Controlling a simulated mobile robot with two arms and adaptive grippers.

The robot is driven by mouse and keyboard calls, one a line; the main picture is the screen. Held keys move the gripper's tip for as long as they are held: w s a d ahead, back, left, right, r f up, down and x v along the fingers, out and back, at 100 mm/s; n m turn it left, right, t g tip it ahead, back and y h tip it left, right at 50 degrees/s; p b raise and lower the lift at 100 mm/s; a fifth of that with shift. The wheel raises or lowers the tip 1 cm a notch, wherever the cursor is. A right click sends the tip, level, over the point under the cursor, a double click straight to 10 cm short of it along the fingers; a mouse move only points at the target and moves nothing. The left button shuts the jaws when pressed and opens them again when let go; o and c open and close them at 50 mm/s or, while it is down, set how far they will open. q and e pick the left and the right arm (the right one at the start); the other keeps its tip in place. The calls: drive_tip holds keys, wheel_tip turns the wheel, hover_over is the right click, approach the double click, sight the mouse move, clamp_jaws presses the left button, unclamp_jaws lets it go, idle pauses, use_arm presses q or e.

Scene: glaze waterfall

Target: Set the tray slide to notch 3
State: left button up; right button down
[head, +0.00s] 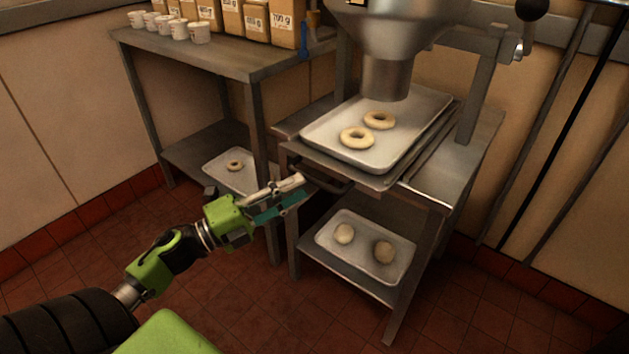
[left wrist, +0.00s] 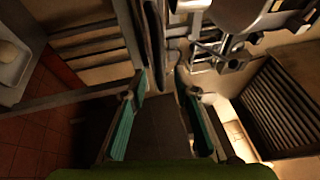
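A steel tray (head: 408,143) with two pale dough rings sits on the tray slide under the steel funnel (head: 387,80) of the machine. A dark bar handle (head: 322,181) sticks out at the slide's front left. My left gripper (head: 300,186) is beside this handle in the head view. In the left wrist view the two teal-padded fingers of my left gripper (left wrist: 160,90) stand apart, with a dark bar (left wrist: 153,45) ahead between them. I cannot tell whether they touch it. No notch marks can be read. My right gripper is not in view.
A lower shelf holds a tray (head: 365,262) with two dough balls. A side table (head: 235,58) at the left carries white cups and brown boxes. Another tray (head: 215,170) with a ring lies on its low shelf. The tiled floor (head: 240,310) in front is clear.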

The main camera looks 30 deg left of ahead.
sight(314, 178)
use_arm(q)
drive_tip(key=x, duration=0.5)
drive_tip(key=shift+w+d, duration=0.1)
clamp_jaws()
